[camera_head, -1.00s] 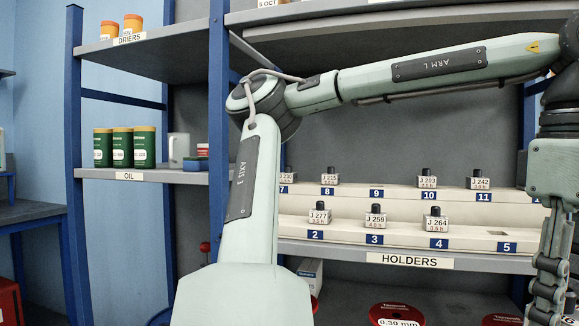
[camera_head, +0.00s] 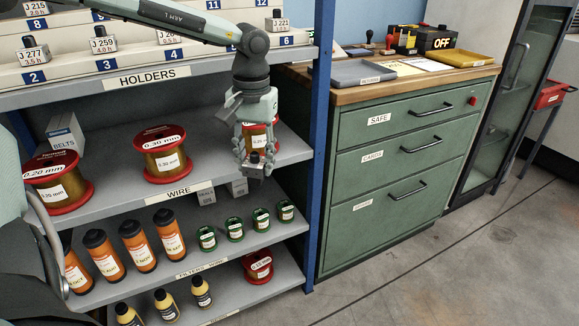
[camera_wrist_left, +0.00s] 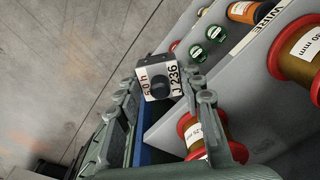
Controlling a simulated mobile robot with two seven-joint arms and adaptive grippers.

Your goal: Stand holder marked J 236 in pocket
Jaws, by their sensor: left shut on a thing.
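My left gripper (camera_head: 255,160) hangs in front of the wire shelf, fingers down. It is shut on the holder marked J 236 (camera_wrist_left: 158,84), a small light block with a dark knob. In the head view the holder (camera_head: 255,172) is small, below the fingers. The stepped holder rack (camera_head: 60,66) is up at the left, with numbered pockets. J 277 (camera_head: 34,55) stands at 2, J 259 (camera_head: 103,43) at 3, J 221 (camera_head: 277,23) at 6. My arm hides the area above 4 and 5.
Wire spools (camera_head: 164,155) stand on the shelf beside and behind the gripper. A blue post (camera_head: 320,130) is close on its right. Orange bottles (camera_head: 138,247) and small green spools (camera_head: 235,230) are below. A green drawer cabinet (camera_head: 400,160) stands right, with open floor before it.

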